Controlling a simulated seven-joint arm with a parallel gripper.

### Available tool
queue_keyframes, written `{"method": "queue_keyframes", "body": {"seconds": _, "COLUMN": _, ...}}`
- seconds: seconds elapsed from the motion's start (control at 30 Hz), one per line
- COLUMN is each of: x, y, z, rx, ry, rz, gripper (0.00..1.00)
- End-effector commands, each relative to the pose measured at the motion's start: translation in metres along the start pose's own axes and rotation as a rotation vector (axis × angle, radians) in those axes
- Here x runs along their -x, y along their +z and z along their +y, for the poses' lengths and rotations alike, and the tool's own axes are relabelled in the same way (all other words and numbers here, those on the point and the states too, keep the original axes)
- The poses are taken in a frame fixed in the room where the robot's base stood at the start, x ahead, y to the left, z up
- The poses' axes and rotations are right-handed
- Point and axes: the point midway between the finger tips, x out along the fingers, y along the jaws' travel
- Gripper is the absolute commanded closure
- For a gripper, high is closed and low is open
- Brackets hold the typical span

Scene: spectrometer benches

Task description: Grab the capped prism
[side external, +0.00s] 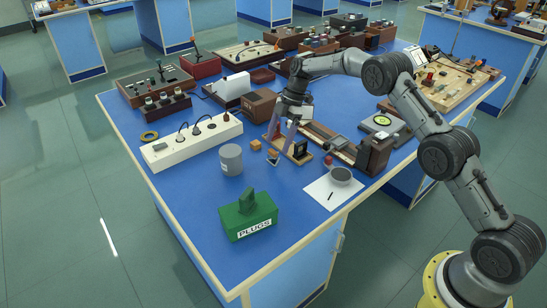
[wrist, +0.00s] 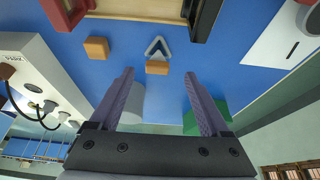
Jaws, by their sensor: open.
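The capped prism appears to be the small dark triangular piece with a pale edge (wrist: 157,47) and an orange block (wrist: 157,68) against it, on the blue bench top. In the side view it shows as a small piece (side external: 273,157) just by my fingertips. My gripper (wrist: 159,74) is open and empty, pointing down, with purple fingers spread to either side of the prism in the wrist view. In the side view my gripper (side external: 279,146) is low over the bench. I cannot tell the exact height gap.
A separate orange cube (wrist: 96,47) lies close by. A wood-framed apparatus (wrist: 130,8) stands near the prism. A white power strip (side external: 190,142), a grey cylinder (side external: 231,160) and a green PLUGS box (side external: 247,216) stand around. Bare blue bench lies between.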

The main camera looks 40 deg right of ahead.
Motion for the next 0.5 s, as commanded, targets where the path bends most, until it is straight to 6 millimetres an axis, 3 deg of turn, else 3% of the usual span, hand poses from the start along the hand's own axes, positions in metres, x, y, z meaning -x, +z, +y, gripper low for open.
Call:
{"method": "queue_keyframes", "body": {"seconds": 0.3, "x": -0.042, "y": 0.001, "z": 0.004, "rx": 0.0, "ry": -0.002, "rz": 0.001, "gripper": 0.19}}
{"method": "queue_keyframes", "body": {"seconds": 0.5, "x": -0.047, "y": 0.002, "z": 0.004, "rx": 0.0, "ry": 0.0, "rz": 0.0, "gripper": 0.19}}
